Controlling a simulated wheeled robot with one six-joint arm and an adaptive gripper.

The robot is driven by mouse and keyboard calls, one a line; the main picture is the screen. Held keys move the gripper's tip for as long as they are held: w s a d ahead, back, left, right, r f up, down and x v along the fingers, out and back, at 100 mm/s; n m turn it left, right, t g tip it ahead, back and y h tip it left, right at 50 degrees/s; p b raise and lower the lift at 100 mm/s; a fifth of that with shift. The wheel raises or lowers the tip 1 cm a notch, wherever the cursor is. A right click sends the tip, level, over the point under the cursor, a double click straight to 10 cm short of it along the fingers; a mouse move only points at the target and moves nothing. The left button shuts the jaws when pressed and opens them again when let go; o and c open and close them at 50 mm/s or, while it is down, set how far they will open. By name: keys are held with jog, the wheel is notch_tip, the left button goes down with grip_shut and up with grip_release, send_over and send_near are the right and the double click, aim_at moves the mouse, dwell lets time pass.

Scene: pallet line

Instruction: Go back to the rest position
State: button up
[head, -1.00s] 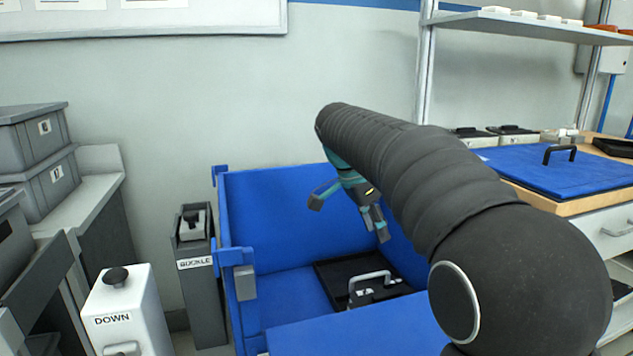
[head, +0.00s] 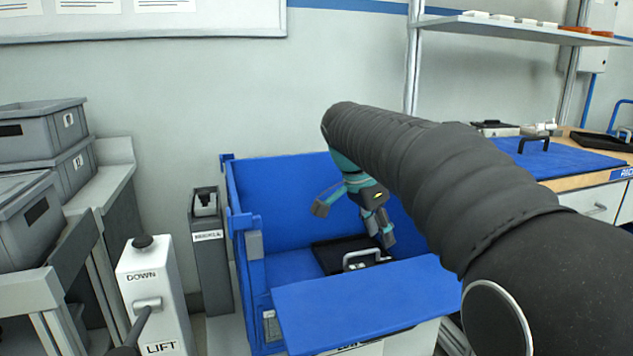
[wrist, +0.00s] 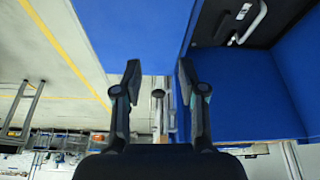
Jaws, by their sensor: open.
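My gripper (head: 352,216) is open, with nothing between its fingers. In the head view it hangs at the end of my black-sleeved arm, over the blue-walled bin (head: 282,188). The wrist view shows my gripper's two spread fingers (wrist: 157,85) with a gap between them. A black case with a light handle (head: 362,258) lies inside the bin, below and apart from the gripper. The case also shows at the top right of the wrist view (wrist: 275,20).
A blue panel (head: 365,300) fronts the bin. A white post marked DOWN and LIFT (head: 150,290) and a dark labelled post (head: 208,255) stand left of it. Grey crates (head: 40,130) are stacked far left. A blue-topped bench (head: 560,158) stands at right.

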jog(key=s+d+f+n+t+y+b, duration=0.1)
jog(key=s+f+n, duration=0.5)
jog(key=s, duration=0.7)
jog(key=s+d+f+n+t+y+b, duration=0.2)
jog(key=s+f+n, duration=0.4)
jog(key=s+f, duration=0.3)
jog(key=s, duration=0.4)
jog(key=shift+d+n+t+y, duration=0.35)
jog(key=shift+n+t+y, duration=0.05)
jog(key=shift+s+f, duration=0.1)
